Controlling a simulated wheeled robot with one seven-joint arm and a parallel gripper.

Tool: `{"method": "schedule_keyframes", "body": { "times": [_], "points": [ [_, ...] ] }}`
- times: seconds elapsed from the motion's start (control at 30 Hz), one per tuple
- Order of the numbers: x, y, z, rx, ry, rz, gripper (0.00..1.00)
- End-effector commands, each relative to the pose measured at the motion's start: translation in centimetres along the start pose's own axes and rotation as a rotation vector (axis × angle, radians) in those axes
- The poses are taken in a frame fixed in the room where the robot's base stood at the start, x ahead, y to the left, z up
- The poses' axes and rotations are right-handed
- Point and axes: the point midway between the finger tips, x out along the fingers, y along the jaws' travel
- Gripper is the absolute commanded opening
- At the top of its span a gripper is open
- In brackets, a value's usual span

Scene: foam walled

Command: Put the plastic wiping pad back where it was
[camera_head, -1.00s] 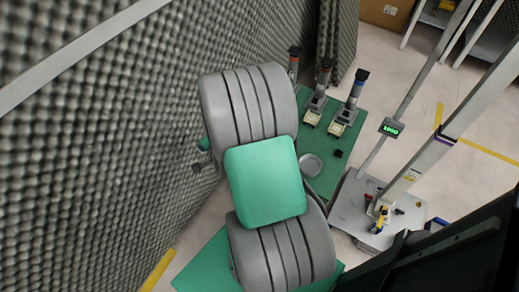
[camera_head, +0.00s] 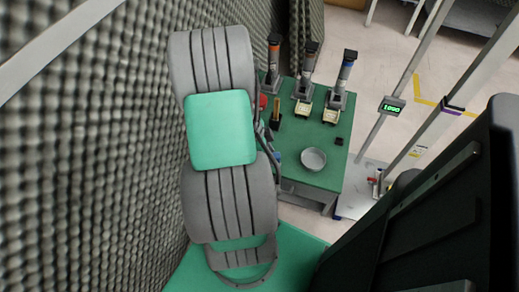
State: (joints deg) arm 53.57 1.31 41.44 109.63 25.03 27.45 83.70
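My grey and green arm fills the left middle of the head view, and I cannot make out my gripper's fingers. Dark slim parts show at the arm's right edge by the bench, but I cannot tell what they are. I cannot single out the plastic wiping pad. The green-topped bench (camera_head: 300,178) holds a round grey dish (camera_head: 313,160), a small black block (camera_head: 339,141), and three upright tools with orange (camera_head: 273,62), black (camera_head: 307,70) and blue (camera_head: 342,80) upper parts. Small pale yellow pieces lie at the feet of two tools. The bench's left side is partly hidden by my arm.
A grey foam wall (camera_head: 90,160) runs close along the left. A frame with a lit green display (camera_head: 390,107) stands right of the bench. A large black panel (camera_head: 430,215) blocks the lower right. Pale floor (camera_head: 380,50) shows beyond the bench.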

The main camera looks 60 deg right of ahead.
Motion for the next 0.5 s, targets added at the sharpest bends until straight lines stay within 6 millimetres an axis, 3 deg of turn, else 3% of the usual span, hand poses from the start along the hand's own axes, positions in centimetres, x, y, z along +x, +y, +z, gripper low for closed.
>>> {"method": "schedule_keyframes", "body": {
  "times": [0.2, 0.4, 0.5],
  "points": [
    [2.9, -6.3, 2.0, -0.002, 0.001, -0.001, 0.0],
    [6.6, -9.8, 4.0, -0.005, 0.0, -0.001, 0.0],
    [7.2, -10.7, 4.4, -0.005, 0.0, -0.004, 0.0]
  ]
}}
